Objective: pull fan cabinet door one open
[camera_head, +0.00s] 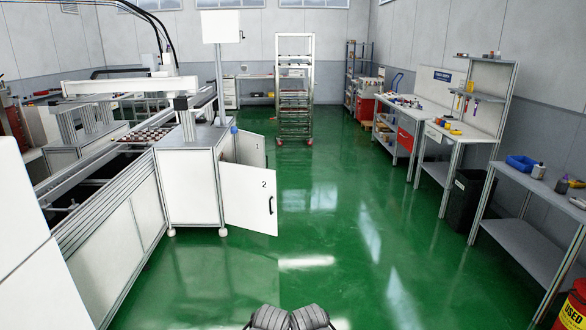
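A white cabinet (190,187) stands at the right end of the long machine on the left. Door one (250,149), marked "1", stands out from the cabinet's right side, with its marked face toward me; it looks swung open. Its lower part is hidden behind door two (247,199), marked "2", which is swung out wide and has a dark handle at its right edge. I see no gripper fingers on either door. Two dark ribbed parts of mine show at the bottom edge, well short of the cabinet; no gripper fingers can be made out there.
The green floor (330,235) is clear in front of the doors and along the aisle. A wheeled rack (294,90) stands at the back. Workbenches (465,131), a black bin (467,198) and a red-yellow container (571,308) line the right side.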

